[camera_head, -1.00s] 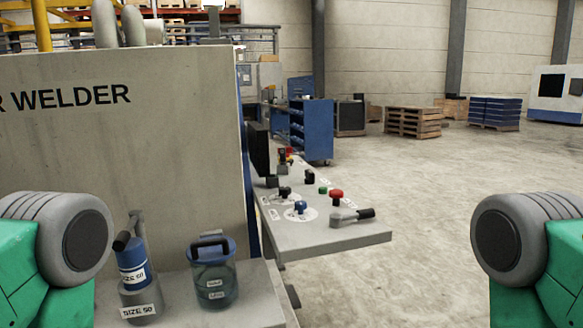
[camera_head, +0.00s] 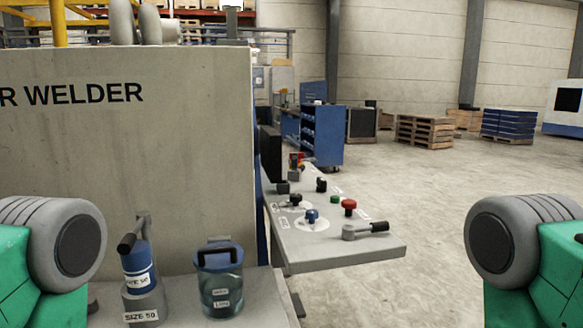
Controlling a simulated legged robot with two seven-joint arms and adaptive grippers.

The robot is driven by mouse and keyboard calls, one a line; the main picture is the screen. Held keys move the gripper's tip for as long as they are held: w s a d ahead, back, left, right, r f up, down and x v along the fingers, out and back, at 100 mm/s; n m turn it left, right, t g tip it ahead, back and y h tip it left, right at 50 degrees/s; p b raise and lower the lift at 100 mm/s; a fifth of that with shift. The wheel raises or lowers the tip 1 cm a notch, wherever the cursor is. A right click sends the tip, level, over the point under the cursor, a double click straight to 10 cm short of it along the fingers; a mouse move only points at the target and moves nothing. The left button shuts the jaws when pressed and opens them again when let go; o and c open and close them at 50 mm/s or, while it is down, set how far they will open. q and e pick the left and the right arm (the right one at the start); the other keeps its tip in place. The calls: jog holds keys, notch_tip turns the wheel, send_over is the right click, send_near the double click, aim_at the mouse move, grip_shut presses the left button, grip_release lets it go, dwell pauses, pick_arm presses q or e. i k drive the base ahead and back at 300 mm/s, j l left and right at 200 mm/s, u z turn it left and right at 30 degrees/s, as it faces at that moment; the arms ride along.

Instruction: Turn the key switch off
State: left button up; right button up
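A grey control panel (camera_head: 318,255) juts out from the right side of the welder cabinet (camera_head: 130,170). On it are a blue knob (camera_head: 311,217), a red mushroom button (camera_head: 349,206), a green button (camera_head: 335,199), several small black knobs, one of them here (camera_head: 321,185), and a lever with a black handle (camera_head: 365,230). I cannot tell which control is the key switch, or its position, at this size. Only upper parts of my two arms show, at the lower left and lower right edges. Neither gripper is in view, and nothing of mine touches the panel.
A blue-topped canister (camera_head: 140,285) and a blue-lidded clear container (camera_head: 219,285) stand on a grey ledge left of the panel. Wooden pallets (camera_head: 424,131) and a blue shelf unit (camera_head: 322,135) stand farther back. The floor right of the panel is clear.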

aim_at(293, 176)
jog(key=i+l+u, duration=0.25)
jog(key=l, duration=0.15)
jog(key=i+l+u, duration=0.25)
jog(key=l, duration=0.15)
jog(key=i+l+u, duration=0.1)
jog(key=l+u, duration=0.15)
jog(key=l, duration=0.2)
jog(key=i+l+u, duration=0.15)
jog(key=l+u, duration=0.15)
jog(key=l, duration=0.2)
jog(key=l+u, duration=0.25)
jog(key=l, duration=0.25)
jog(key=l+u, duration=0.25)
jog(key=l, duration=0.3)
jog(key=i, duration=0.05)
